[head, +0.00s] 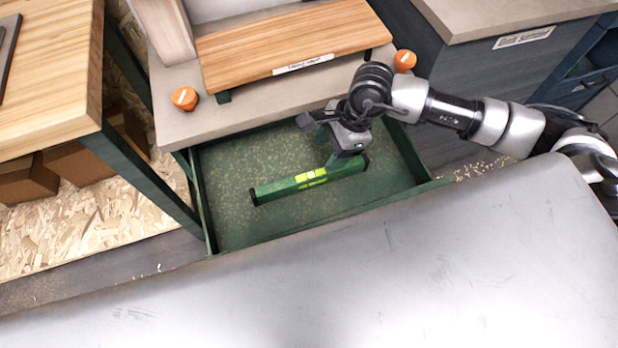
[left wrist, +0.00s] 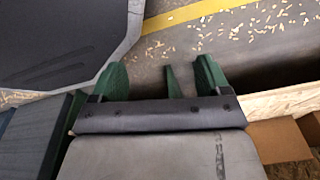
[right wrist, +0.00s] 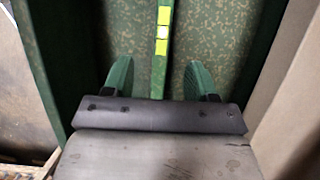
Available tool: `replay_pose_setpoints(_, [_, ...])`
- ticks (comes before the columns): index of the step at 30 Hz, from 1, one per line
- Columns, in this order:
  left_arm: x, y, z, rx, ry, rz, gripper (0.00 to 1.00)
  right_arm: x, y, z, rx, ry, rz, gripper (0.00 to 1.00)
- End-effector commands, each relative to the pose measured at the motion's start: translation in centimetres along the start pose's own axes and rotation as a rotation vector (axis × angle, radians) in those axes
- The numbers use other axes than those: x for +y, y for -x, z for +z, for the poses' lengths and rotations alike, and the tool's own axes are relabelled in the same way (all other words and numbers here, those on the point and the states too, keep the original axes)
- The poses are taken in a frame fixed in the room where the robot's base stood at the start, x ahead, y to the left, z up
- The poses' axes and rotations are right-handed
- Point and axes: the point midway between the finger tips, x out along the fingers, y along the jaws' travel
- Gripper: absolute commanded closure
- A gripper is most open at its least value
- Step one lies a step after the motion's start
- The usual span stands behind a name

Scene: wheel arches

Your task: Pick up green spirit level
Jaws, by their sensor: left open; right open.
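The green spirit level (head: 285,188) has yellow vial windows and dark end caps. It lies in the open green drawer (head: 225,215). My right gripper (head: 325,145) is over the drawer by the level's right part in the head view, hiding a little of it. In the right wrist view the level (right wrist: 162,55) runs lengthwise between the open fingers of my right gripper (right wrist: 161,78), with a gap on each side. My left gripper (left wrist: 162,75) is open, pointing toward the floor away from the drawer; it is outside the head view.
A workbench (head: 270,112) with a wooden board (head: 300,45) and two orange knobs stands behind the drawer. A wooden table (head: 45,75) is at left, a grey cabinet (head: 480,55) at right. The drawer's walls surround the level. Wood chips litter the floor.

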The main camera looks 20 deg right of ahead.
Motion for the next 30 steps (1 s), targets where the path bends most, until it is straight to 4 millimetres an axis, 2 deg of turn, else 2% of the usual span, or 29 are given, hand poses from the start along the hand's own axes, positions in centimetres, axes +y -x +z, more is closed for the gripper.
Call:
replay_pose_setpoints(1, [0.0, -0.5, -0.4, 0.004, 0.001, 0.000, 0.23, 0.0, -0.9, -0.3, -0.001, 0.000, 0.000, 0.43])
replay_pose_setpoints(5, [-0.1, -0.2, -1.3, 0.009, 0.002, -0.001, 0.23, 0.0, -1.9, -0.6, -0.001, -0.001, 0.001, 0.43])
replay_pose_setpoints(12, [-0.1, 0.5, -2.3, 0.016, 0.004, -0.002, 0.23, 0.0, -5.5, -0.5, -0.002, -0.002, 0.003, 0.43])
replay_pose_setpoints(20, [-0.1, 0.9, -2.8, 0.019, 0.004, -0.002, 0.23, -0.1, -7.7, -0.5, -0.001, -0.001, 0.001, 0.43])
replay_pose_setpoints(27, [-0.1, 1.3, -3.5, 0.023, 0.005, -0.002, 0.23, -0.3, -11.2, -0.6, -0.003, -0.002, 0.002, 0.43])
replay_pose_setpoints(30, [-0.2, 1.6, -3.9, 0.029, 0.005, -0.003, 0.23, -0.3, -11.9, -0.6, -0.003, -0.001, 0.000, 0.43])
